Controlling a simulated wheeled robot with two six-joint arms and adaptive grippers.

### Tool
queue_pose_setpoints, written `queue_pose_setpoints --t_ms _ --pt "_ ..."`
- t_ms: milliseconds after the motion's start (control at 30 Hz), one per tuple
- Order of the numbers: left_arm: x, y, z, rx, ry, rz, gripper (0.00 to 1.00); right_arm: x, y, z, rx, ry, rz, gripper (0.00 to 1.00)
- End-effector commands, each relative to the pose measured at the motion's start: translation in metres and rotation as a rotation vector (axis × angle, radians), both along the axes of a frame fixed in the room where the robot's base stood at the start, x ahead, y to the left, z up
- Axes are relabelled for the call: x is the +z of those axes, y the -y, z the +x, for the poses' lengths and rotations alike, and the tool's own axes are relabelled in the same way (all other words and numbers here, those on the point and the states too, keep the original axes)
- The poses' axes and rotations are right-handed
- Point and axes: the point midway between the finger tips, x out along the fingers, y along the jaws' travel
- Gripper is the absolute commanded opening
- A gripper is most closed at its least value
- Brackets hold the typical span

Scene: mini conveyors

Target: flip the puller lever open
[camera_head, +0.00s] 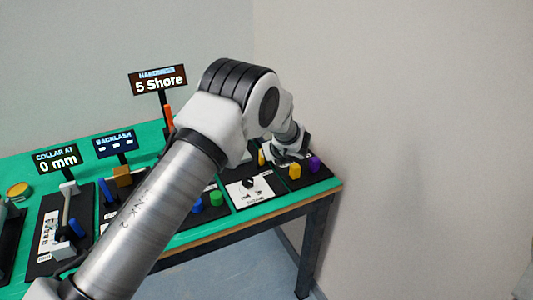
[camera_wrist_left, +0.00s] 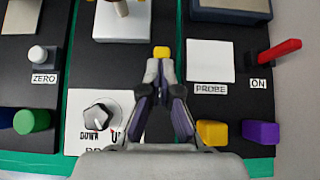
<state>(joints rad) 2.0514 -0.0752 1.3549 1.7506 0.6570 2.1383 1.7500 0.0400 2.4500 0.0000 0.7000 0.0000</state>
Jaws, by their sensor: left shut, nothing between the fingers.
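No lever in view carries a readable puller label. The station with the sign "COLLAR AT 0 mm" (camera_head: 57,160) stands at the left in the head view, with a grey rod and a blue handle (camera_head: 77,227); I cannot tell if this is the puller lever. My left gripper (camera_head: 290,150) is over the table's right end, far from that station. In the left wrist view my left gripper (camera_wrist_left: 165,68) is shut and empty, its tips just below a small yellow block (camera_wrist_left: 162,52); contact cannot be told.
A red lever (camera_wrist_left: 280,52) marked "ON" is right of the gripper. A knob (camera_wrist_left: 98,116) marked DOWN and UP is at its left. Yellow (camera_wrist_left: 212,132) and purple (camera_wrist_left: 260,133) blocks stand near its base. My arm hides the table's middle. A wall (camera_head: 420,120) rises beyond.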

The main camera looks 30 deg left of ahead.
Motion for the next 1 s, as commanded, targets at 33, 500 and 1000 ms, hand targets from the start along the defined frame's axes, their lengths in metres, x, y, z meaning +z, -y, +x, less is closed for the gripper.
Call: queue_pose_setpoints --t_ms 33,500,1000 --pt "0.000 0.000 0.000 0.000 0.000 0.000 0.00 0.000 0.000 0.000 0.000 0.000 0.000 0.62" --pt "0.040 0.036 -0.026 -0.003 0.002 0.002 0.00 0.000 0.000 0.000 0.000 0.000 0.000 0.62" --pt "0.078 0.072 -0.056 0.000 -0.001 0.001 0.00 0.000 0.000 0.000 0.000 0.000 0.000 0.62"
